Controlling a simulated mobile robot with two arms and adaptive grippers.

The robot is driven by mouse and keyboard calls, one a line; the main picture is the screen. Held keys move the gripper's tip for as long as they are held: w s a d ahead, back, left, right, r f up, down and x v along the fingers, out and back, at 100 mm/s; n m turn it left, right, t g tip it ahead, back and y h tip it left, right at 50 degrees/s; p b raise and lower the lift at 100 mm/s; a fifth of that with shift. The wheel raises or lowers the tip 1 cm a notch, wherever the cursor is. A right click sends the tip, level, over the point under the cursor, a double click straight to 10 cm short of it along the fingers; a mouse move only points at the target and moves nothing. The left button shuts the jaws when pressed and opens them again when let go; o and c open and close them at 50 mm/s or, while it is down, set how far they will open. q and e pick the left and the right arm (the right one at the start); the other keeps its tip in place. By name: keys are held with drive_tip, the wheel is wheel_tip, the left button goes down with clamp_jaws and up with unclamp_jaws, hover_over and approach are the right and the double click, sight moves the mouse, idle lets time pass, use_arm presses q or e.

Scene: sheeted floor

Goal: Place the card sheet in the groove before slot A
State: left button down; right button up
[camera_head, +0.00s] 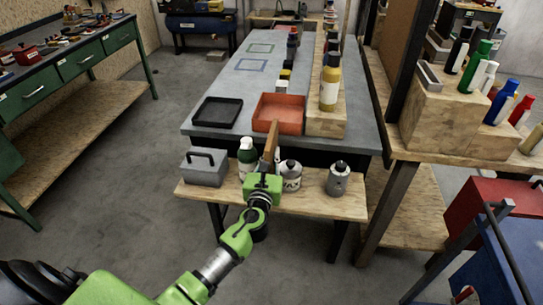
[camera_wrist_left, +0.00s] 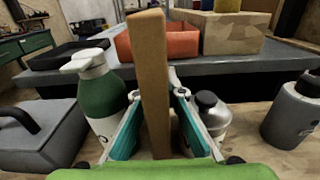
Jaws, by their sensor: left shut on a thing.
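A brown upright piece, which looks like the card sheet seen nearly edge-on (camera_head: 271,140), stands in my left gripper (camera_head: 264,176) above the low wooden bench. In the left wrist view the brown piece (camera_wrist_left: 153,70) rises between the two fingers of my left gripper (camera_wrist_left: 156,95), which are shut on it. Its top leans slightly left there. In the head view its upper end overlaps the front of the orange-red tray; I cannot tell whether they touch. I cannot make out a groove or a slot A label. My right gripper is not in view.
The wooden bench (camera_head: 327,205) holds a grey handled box (camera_head: 205,172), a green bottle (camera_head: 246,155) and metal canisters (camera_head: 339,180) close around the gripper. Behind, the grey table (camera_head: 225,85) bears a black tray (camera_head: 217,112), the orange-red tray (camera_head: 291,101) and a wooden block (camera_head: 325,122).

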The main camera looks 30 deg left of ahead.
use_arm(q)
drive_tip(key=shift+f, duration=0.1)
drive_tip(key=c, duration=2.5)
unclamp_jaws()
drive_tip(key=shift+f, duration=0.1)
drive_tip(key=o, duration=0.4)
drive_tip(key=v, duration=1.2)
drive_tip(key=shift+r+b, duration=0.25)
drive_tip(key=shift+b, duration=0.05)
